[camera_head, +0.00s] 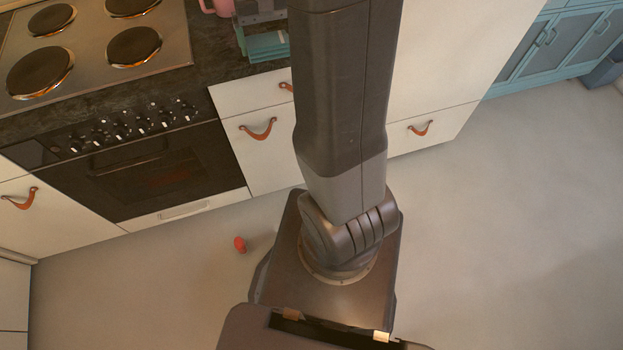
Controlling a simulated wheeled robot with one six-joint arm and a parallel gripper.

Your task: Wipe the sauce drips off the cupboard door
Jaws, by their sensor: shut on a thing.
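White cupboard fronts with brown leather pulls stand along the back. One cupboard door (270,160) is right of the oven, partly hidden by my arm. Another white front (430,75) is right of my arm, with a leather pull low down. A third white door (55,220) is at the left below the hob. I cannot make out sauce drips on any of them. My arm rises through the middle of the view and out of its top. My gripper and whatever it holds are not in view.
A black oven (150,175) with knobs sits under a hob (95,50). A pink mug (219,7) and a rack with teal items (265,45) are on the dark worktop. A small red object (240,244) lies on the floor. The floor at the right (510,230) is clear.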

